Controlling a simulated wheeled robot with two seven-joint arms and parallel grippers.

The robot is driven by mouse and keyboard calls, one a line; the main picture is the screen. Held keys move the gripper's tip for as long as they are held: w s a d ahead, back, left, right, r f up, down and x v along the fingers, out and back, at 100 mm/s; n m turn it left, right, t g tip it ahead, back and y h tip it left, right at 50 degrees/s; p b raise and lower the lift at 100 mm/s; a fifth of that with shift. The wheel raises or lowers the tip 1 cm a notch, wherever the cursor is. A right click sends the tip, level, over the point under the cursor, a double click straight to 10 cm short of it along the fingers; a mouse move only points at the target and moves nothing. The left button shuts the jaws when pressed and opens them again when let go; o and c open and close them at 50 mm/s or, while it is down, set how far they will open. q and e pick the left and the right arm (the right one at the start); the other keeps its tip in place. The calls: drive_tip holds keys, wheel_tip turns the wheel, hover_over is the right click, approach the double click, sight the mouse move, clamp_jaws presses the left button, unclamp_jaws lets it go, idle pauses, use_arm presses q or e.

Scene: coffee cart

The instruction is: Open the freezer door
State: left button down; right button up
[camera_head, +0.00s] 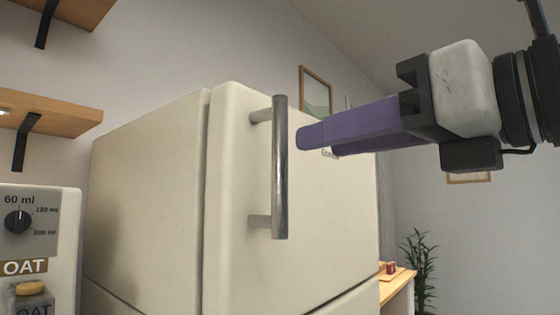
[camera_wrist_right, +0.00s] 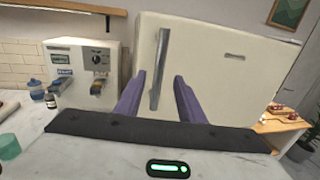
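The cream freezer door (camera_head: 235,200) is the upper door of a tall cabinet and looks shut. Its vertical metal handle (camera_head: 280,170) is on the door front, near the left edge. My right gripper (camera_head: 318,142) comes in from the right with purple fingers pointing at the handle, at about its upper half. The handle there (camera_wrist_right: 159,70) stands beyond the fingertips, nearer the left finger. Whether a fingertip touches it I cannot tell. My left gripper is not in view.
A white dispenser labelled OAT (camera_head: 40,235) stands left of the freezer. Wooden shelves (camera_head: 45,112) are on the left wall. A wooden counter (camera_head: 398,290) and a plant (camera_head: 418,262) are at the right. The space in front of the door's right side looks clear.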

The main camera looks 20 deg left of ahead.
sight(285, 151)
drive_tip(key=p+x, duration=0.2)
drive_tip(key=x, duration=0.8)
clamp_jaws()
